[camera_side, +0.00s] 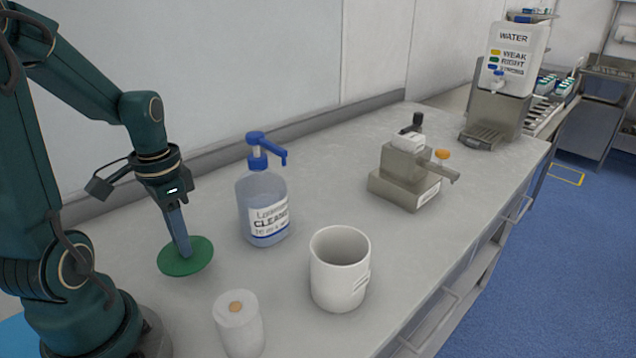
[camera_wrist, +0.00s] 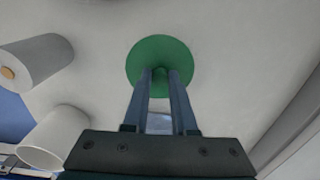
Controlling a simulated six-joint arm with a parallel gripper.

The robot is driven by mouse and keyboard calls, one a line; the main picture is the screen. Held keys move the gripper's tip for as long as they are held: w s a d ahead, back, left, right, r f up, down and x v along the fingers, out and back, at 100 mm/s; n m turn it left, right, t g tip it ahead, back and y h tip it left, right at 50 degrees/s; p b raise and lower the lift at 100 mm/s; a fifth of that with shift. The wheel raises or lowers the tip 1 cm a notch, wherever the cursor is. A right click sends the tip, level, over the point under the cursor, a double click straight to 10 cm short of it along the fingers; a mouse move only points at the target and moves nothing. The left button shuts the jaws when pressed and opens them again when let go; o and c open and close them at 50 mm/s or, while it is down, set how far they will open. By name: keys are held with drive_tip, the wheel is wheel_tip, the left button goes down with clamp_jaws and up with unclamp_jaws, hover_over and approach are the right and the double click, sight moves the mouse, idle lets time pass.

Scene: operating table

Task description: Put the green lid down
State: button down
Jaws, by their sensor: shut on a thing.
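The green lid (camera_side: 185,262) is a flat round disc near my arm's base, to the left of the blue-topped bottle in the side view. It also shows in the wrist view (camera_wrist: 145,52), at the ends of the fingers. My gripper (camera_side: 187,252) points down and is shut on the lid's middle; the fingertips also show in the wrist view (camera_wrist: 160,72). The part they grasp is mostly hidden by the fingers. The lid is at or just above the grey counter (camera_side: 310,195); I cannot tell whether it touches.
A pump bottle of cleaner (camera_side: 263,205) stands right of the lid. A white mug (camera_side: 339,270) and a white roll (camera_side: 240,325) stand nearer the front. A grey metal device (camera_side: 405,175) and a water dispenser (camera_side: 505,85) are farther back. The counter between them is clear.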

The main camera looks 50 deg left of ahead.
drive_tip(key=shift+f, duration=2.15)
drive_tip(key=shift+f, duration=0.1)
drive_tip(key=c, duration=0.7)
unclamp_jaws()
